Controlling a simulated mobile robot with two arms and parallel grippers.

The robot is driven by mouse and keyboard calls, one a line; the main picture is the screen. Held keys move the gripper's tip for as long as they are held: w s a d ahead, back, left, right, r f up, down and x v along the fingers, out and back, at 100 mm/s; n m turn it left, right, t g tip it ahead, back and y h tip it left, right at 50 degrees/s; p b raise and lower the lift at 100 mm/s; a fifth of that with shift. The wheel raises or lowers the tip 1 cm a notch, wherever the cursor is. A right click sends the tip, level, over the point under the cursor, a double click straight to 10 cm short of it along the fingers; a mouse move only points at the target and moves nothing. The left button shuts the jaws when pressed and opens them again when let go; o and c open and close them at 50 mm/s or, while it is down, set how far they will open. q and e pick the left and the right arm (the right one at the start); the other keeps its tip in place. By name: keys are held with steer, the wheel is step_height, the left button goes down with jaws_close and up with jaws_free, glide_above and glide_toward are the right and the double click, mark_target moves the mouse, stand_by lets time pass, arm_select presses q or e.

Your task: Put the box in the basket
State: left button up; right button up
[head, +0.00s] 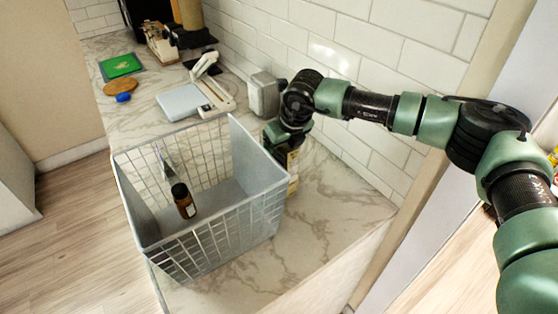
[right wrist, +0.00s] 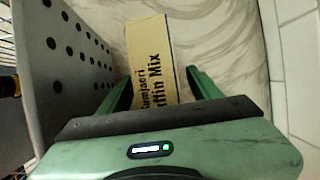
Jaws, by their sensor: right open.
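The box (head: 293,168) is pale with a yellow edge and stands on the counter just behind the right side of the basket, which hides much of it. In the right wrist view the box (right wrist: 152,60) carries dark "Muffin Mix" lettering and lies between the two green fingers. My right gripper (right wrist: 160,82) is open around the box, with a gap on the right finger's side. The grey basket (head: 215,235) stands on the counter and holds a dark bottle (head: 183,200) and a thin metallic item (head: 163,160). In the right wrist view the basket's perforated wall (right wrist: 75,70) is close on the left.
A white scale-like device (head: 190,100), a grey canister (head: 264,93), a green board (head: 121,66) and a wooden disc (head: 120,87) sit farther back. The tiled wall (head: 340,60) runs close behind my right arm. The counter right of the basket (head: 330,215) is clear.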

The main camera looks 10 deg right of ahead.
steer(key=shift+f+b, duration=0.2)
steer(key=shift+b, duration=0.25)
steer(key=shift+c, duration=0.3)
jaws_close()
